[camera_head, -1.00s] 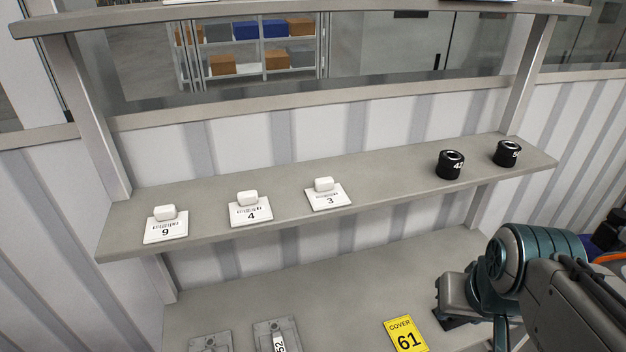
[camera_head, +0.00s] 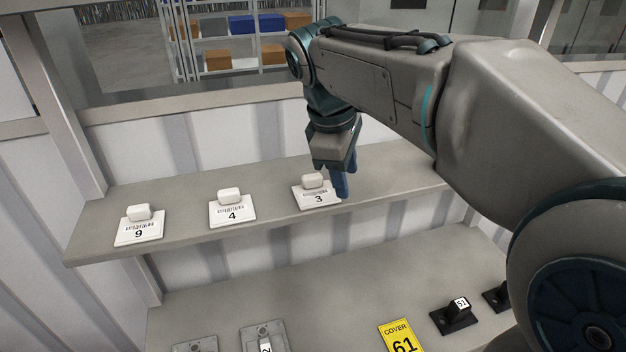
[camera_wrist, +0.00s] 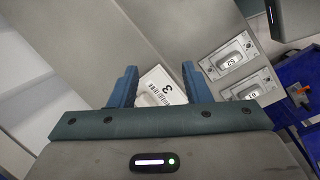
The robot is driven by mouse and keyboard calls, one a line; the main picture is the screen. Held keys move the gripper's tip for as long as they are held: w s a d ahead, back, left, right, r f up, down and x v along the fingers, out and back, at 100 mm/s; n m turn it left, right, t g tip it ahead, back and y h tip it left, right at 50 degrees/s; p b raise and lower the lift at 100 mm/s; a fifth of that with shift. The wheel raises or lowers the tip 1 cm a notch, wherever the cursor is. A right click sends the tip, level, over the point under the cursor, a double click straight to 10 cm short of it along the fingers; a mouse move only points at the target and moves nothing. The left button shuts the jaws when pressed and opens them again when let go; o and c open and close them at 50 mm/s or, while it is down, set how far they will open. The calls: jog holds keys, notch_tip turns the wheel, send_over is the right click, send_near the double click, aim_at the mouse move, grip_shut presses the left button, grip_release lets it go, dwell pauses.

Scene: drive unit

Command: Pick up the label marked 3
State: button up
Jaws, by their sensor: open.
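The label marked 3 (camera_head: 317,198) is a white plate with a barcode and a raised white block, lying on the upper grey shelf (camera_head: 265,222). In the wrist view the label (camera_wrist: 165,88) shows between the two blue fingers, partly hidden by them and the gripper body. My gripper (camera_head: 334,182) points down right at the label, with a blue finger at its right side. In the wrist view my gripper (camera_wrist: 158,84) is open, with a finger on each side of the label. I cannot tell whether the fingers touch it.
Labels 4 (camera_head: 233,208) and 9 (camera_head: 139,227) lie to the left on the same shelf. The lower shelf (camera_head: 310,290) holds a yellow cover sign 61 (camera_head: 401,338), black parts (camera_head: 454,315) and grey plates (camera_head: 264,337). The shelf between labels 3 and 4 is clear.

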aim_at(311, 176)
jog(key=w+a+n, duration=0.1)
jog(key=a+n, duration=0.1)
jog(key=w+a+r+n+h, duration=0.1)
jog(key=w+a+n, duration=0.1)
jog(key=a, duration=0.1)
jog(key=w+a+n+b, duration=0.1)
jog(key=w+a+n, duration=0.1)
jog(key=a, duration=0.1)
jog(key=shift+w+r+h, duration=0.15)
jog(key=shift+r+h, duration=0.15)
jog(key=shift+r, duration=0.1)
jog(key=shift+n, duration=0.7)
jog(key=shift+x, duration=3.4)
jog(key=shift+w+a, duration=0.1)
jog(key=shift+w, duration=0.05)
grip_shut()
